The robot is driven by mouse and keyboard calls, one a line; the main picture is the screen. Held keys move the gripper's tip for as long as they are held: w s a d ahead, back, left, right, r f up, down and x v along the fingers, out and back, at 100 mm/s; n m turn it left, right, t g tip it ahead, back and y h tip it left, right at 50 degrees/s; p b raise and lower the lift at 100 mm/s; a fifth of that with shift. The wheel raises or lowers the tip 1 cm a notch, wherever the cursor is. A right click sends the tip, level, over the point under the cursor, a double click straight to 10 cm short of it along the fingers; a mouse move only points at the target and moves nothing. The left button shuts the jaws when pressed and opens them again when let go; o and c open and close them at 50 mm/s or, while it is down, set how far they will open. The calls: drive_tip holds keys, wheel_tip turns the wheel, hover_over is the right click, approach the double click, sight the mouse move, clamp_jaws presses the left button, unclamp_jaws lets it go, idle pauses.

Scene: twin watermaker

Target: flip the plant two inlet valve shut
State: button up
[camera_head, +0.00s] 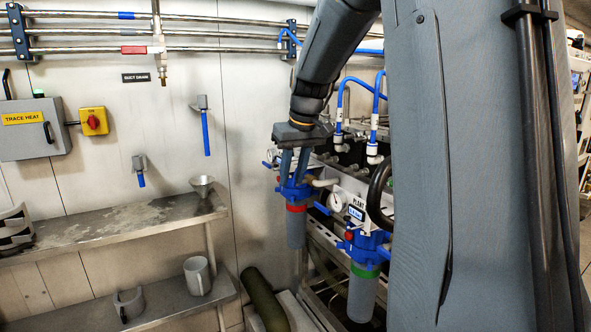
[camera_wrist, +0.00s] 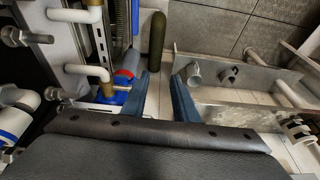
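My gripper (camera_head: 293,180) points down beside the panel with the partly hidden "PLANT" label (camera_head: 358,203). Its two grey-blue fingers stand apart in the wrist view (camera_wrist: 160,85), with only floor and shelf showing between them. In the head view the fingers overlap the blue head of a red-ringed filter (camera_head: 296,208); I cannot tell whether they touch it. In the wrist view blue and brass fittings (camera_wrist: 110,97) lie just left of the left finger. I cannot single out the plant two inlet valve or read its handle position; my arm hides part of the panel.
A green-ringed filter (camera_head: 362,290) and a gauge (camera_head: 336,202) are close to my gripper. Blue hoses (camera_head: 365,85) rise behind it. A steel shelf (camera_head: 110,232) with a funnel (camera_head: 202,184) stands left. A dark green cylinder (camera_head: 263,298) stands low between shelf and rack.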

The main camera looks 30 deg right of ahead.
drive_tip(key=w+d+r, duration=0.4)
drive_tip(key=d+r, duration=0.1)
drive_tip(key=shift+t, duration=0.5)
drive_tip(key=shift+p+x, duration=0.6)
drive_tip(key=shift+x, duration=3)
drive_tip(key=shift+s+a, duration=0.1)
clamp_jaws()
